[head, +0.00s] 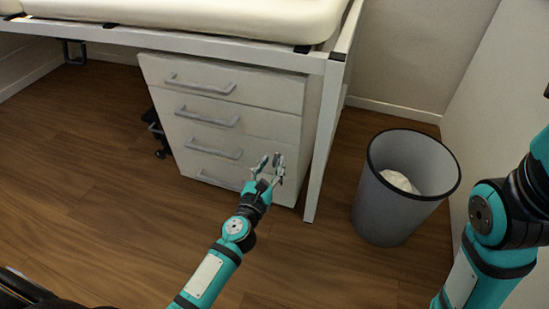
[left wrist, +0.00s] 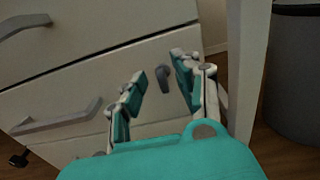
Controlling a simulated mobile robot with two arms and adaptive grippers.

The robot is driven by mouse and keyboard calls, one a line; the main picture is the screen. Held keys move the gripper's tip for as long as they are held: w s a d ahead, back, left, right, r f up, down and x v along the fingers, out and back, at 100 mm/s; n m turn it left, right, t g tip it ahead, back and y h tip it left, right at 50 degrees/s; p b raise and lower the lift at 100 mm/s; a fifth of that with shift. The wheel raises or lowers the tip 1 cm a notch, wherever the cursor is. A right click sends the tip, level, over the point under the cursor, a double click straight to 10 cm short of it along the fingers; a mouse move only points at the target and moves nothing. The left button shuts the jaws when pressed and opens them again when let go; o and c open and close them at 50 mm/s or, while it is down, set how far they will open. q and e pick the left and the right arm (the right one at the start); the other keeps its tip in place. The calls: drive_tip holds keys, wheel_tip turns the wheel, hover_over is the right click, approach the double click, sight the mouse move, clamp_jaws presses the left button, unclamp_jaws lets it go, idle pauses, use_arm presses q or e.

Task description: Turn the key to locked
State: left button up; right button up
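The white drawer cabinet (head: 290,125) stands under the bed-like frame; its front also fills much of the left wrist view (left wrist: 80,90). A small dark grey key (left wrist: 163,78) sticks out of the cabinet front near its right edge in the left wrist view. My left gripper (head: 271,162) is in front of the lower right part of the cabinet. Its two fingers are open in the left wrist view (left wrist: 157,68), with the key showing between the fingertips. I cannot tell whether the fingers touch it. My right gripper is out of view; only my right arm shows.
A grey bin (head: 395,215) with a crumpled white item stands right of the cabinet. A white frame leg (head: 322,150) rises close beside the cabinet's right side. Several grey drawer handles (head: 208,117) stick out from the front. The wooden floor (head: 110,215) at left is clear.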

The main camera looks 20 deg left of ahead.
sight(276, 160)
use_arm(q)
drive_tip(key=shift+w, duration=1.25)
clamp_jaws()
